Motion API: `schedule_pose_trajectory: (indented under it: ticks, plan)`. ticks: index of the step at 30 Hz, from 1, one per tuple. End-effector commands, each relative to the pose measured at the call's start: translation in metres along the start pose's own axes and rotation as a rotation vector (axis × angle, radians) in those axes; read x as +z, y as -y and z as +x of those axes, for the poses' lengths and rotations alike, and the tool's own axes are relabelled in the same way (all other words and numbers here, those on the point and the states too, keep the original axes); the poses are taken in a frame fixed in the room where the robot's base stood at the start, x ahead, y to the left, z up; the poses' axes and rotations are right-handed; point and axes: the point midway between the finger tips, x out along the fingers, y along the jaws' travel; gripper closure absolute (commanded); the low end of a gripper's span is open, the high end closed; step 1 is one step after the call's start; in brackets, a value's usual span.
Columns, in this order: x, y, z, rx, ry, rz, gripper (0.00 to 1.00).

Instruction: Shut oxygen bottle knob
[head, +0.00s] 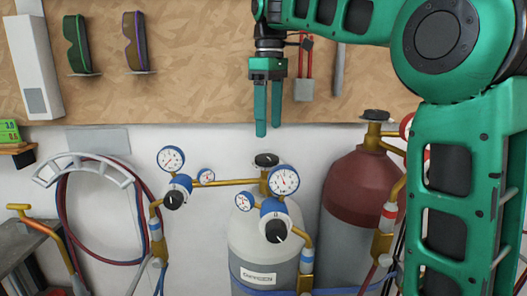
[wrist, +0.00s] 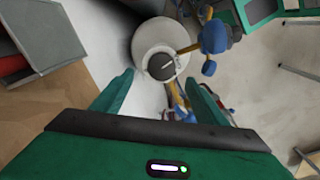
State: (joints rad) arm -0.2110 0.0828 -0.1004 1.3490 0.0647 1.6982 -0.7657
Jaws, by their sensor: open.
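A grey-white gas bottle (head: 262,262), which I take for the oxygen bottle, stands in the middle of the head view. Its dark round knob (head: 265,160) sits on top of the brass valve. In the wrist view the bottle (wrist: 149,35) shows from above with the knob (wrist: 161,66) near its middle, a light line across it. My gripper (head: 268,130) is open and empty, fingers pointing down, above the knob and apart from it. In the wrist view the knob shows between and beyond the fingertips (wrist: 160,82).
Gauges (head: 284,180) and a black regulator dial (head: 276,231) sit in front of the valve; a brass pipe leads left to another gauge (head: 171,159). A dark red bottle (head: 352,190) with its own knob (head: 376,115) stands to the right.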

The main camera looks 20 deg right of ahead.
Motion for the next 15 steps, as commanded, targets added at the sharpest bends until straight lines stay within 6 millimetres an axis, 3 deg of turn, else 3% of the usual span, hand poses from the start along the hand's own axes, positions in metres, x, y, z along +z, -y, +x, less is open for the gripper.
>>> schedule_pose_trajectory:
  ticks: [9,15]
  plan:
    - [-0.004,0.005,0.057,-0.001,0.002,-0.007,0.33]
    - [-0.005,0.005,0.075,0.001,0.002,-0.009,0.33]
